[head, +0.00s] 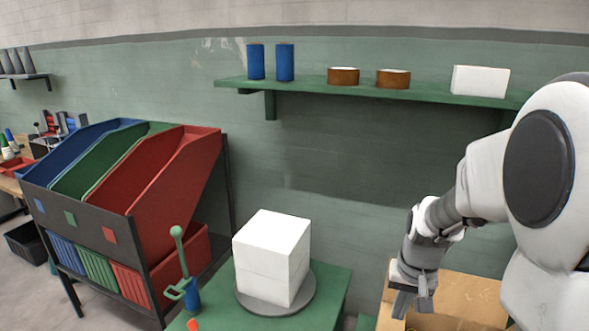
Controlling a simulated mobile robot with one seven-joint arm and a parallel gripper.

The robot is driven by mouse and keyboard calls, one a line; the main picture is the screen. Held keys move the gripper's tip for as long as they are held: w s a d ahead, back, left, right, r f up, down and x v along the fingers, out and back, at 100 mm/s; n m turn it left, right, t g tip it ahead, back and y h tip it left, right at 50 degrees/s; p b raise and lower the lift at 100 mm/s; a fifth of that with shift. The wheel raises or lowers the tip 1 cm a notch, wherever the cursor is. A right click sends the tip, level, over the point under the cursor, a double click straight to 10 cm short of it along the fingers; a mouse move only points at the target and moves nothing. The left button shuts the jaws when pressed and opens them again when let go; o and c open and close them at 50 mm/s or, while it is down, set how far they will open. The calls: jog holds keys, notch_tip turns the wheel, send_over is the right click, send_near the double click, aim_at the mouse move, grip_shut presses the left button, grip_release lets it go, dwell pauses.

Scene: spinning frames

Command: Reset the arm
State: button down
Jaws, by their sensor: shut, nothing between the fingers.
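My arm comes in from the right edge of the head view. My gripper (412,303) points down at the lower right, over or just in front of an open cardboard box (460,290). It is shut, and I see nothing held in it. The fingertips are small and partly hard to make out against the box.
A white cube (272,256) sits on a grey round turntable (245,301) on a green table (335,285), left of my gripper. A green-handled tool (178,262) stands beside it. Sloped coloured bins (165,185) stand left. A green wall shelf (320,90) holds blue cylinders, brown rolls and a white box.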

jog(key=s+a+r+n+t+p, duration=0.1)
jog(key=s+a+r+t+p, duration=0.1)
jog(key=s+r, duration=0.6)
jog(key=s+a+r+n+t+p, duration=0.2)
jog(key=s+a+r+p, duration=0.3)
jog(key=r, duration=1)
jog(key=s+p, duration=0.1)
jog(key=s, duration=0.2)
jog(key=shift+s+a, duration=0.2)
jog(key=shift+d+r, duration=0.1)
